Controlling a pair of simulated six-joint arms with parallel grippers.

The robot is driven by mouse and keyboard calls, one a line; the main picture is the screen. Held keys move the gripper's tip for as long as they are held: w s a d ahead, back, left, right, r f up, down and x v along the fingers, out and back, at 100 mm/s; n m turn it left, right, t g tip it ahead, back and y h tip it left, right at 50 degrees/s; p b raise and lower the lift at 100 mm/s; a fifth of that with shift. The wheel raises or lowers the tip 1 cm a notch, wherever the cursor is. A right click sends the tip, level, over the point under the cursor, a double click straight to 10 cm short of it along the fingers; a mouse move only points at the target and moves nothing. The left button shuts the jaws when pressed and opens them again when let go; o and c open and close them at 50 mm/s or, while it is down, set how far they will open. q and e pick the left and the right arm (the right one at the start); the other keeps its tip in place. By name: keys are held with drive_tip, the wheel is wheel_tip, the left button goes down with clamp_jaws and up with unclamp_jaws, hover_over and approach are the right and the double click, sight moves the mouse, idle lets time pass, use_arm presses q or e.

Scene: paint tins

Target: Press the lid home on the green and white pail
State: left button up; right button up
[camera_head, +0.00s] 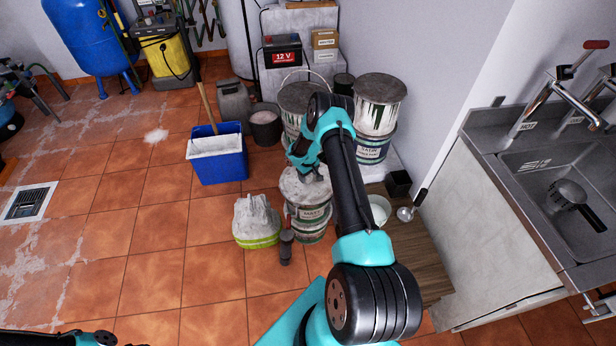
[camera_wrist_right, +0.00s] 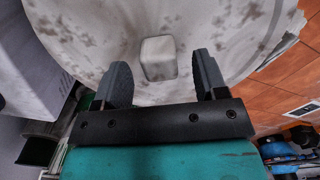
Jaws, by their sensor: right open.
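The green and white pail (camera_head: 307,218), with lettering on its label, stands on the tiled floor in the head view, partly behind my right arm. Its pale, grey-stained lid (camera_head: 296,186) covers the top; I cannot tell how deep it sits. In the right wrist view the lid (camera_wrist_right: 80,30) fills much of the picture, with a small pale block (camera_wrist_right: 159,58) on it. My right gripper (camera_wrist_right: 160,68) is open, its fingers on either side of that block. In the head view the right gripper (camera_head: 318,174) is over the lid, mostly hidden by its arm. My left gripper is out of view.
A lime-banded tub (camera_head: 257,235) with crumpled white material and a dark upright object (camera_head: 286,248) stand close left of the pail. A blue bucket (camera_head: 220,168) is behind them. Stacked tins (camera_head: 376,118) stand behind, a sink (camera_head: 560,190) at right.

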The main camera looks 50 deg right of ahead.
wheel_tip(320, 180, up, 16)
drive_tip(key=shift+r, duration=0.15)
idle(0.3)
idle(0.4)
drive_tip(key=s+a+f+t+y, duration=0.1)
drive_tip(key=s+a+y, duration=0.1)
drive_tip(key=a, duration=1.1)
drive_tip(key=s+a+f+y, duration=0.1)
drive_tip(key=s+a+f, duration=0.15)
drive_tip(key=a, duration=0.95)
drive_tip(key=s+a+r, duration=0.4)
drive_tip(key=s+a, duration=1)
drive_tip(key=shift+s+a+y, duration=0.4)
drive_tip(key=shift+d, duration=0.1)
